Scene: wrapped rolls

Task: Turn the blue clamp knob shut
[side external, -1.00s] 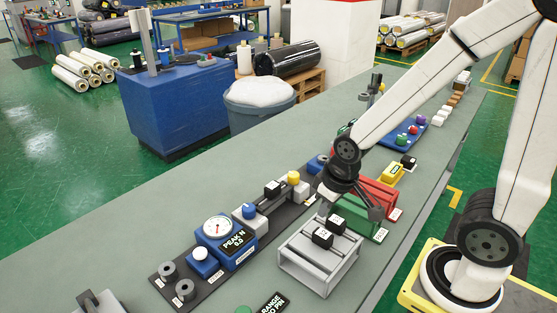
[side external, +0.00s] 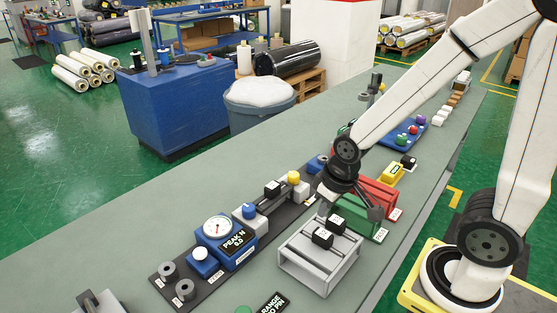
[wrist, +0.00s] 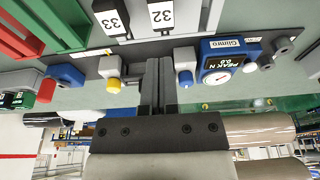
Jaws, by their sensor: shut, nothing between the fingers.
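The blue clamp knob (side external: 249,211) sits on a light grey clamp block on the dark rail plate, beside the gauge unit. In the wrist view the blue knob (wrist: 185,78) is just right of my fingers, with a small gap. The matching yellow knob (side external: 293,177) is on the other clamp block, and in the wrist view it (wrist: 114,85) lies left of my fingers. My gripper (wrist: 158,63) is shut and empty, between the two knobs in that view. In the side view it is partly hidden behind my wrist and the blocks, so its height is unclear.
The blue gauge unit (side external: 217,232) with a dial and display stands left of the clamp. A grey rack (side external: 305,262) with black labelled weights is in front. Green (side external: 357,217) and red (side external: 375,195) bins lie to the right. The bench's left part is mostly clear.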

